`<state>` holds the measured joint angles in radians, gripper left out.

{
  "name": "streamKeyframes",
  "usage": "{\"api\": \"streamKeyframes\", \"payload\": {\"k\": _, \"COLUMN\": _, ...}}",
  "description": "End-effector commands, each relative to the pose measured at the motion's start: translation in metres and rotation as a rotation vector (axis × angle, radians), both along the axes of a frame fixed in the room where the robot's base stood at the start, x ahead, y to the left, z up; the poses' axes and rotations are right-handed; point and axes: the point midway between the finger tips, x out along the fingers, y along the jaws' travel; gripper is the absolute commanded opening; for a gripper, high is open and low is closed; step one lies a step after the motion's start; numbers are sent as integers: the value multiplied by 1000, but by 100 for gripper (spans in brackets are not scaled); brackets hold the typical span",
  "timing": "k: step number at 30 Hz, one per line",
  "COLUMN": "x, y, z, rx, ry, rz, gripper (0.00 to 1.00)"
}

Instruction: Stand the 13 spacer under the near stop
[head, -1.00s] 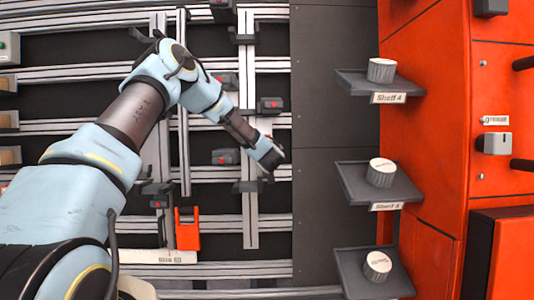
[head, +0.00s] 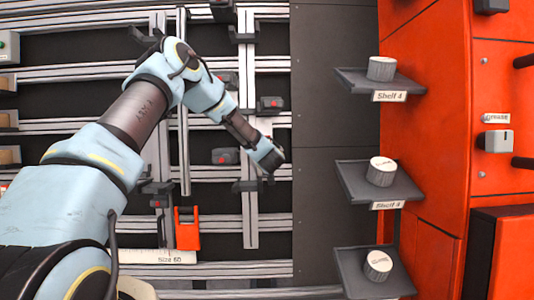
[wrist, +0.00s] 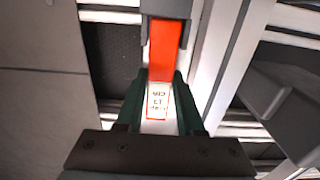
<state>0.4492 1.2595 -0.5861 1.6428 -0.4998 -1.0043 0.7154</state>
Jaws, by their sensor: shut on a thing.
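The 13 spacer (wrist: 163,55) is an orange-red bar with a white label, seen upside down in the wrist view, on which a 13 can be made out. My gripper (wrist: 160,100) has dark green fingers, one on each side of the labelled end, and is shut on it. The far end of the spacer meets a grey block (wrist: 168,8), which may be the near stop; whether they touch I cannot tell. In the head view my gripper (head: 270,160) is at the arm's end over the rails, and the spacer cannot be made out there.
Pale rails (wrist: 235,60) run beside the spacer, and a grey part (wrist: 275,100) stands at right. Shelves with round pieces, such as the middle one (head: 350,185), jut out at right, before an orange cabinet (head: 430,130).

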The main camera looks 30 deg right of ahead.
Motion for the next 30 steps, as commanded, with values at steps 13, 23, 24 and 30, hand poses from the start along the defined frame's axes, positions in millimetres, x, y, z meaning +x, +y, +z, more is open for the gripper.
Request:
{"api": "streamKeyframes", "payload": {"k": 13, "x": 0, "y": 1, "z": -2, "rx": 0, "ry": 0, "rz": 1, "gripper": 47}}
{"api": "streamKeyframes", "payload": {"k": 23, "x": 0, "y": 1, "z": -1, "rx": 0, "ry": 0, "rz": 1, "gripper": 72}}
{"api": "streamKeyframes", "payload": {"k": 24, "x": 0, "y": 1, "z": -1, "rx": 0, "ry": 0, "rz": 1, "gripper": 72}}
{"api": "streamKeyframes", "payload": {"k": 30, "x": -6, "y": 3, "z": 1, "rx": 2, "ry": -1, "rz": -1, "gripper": 72}}
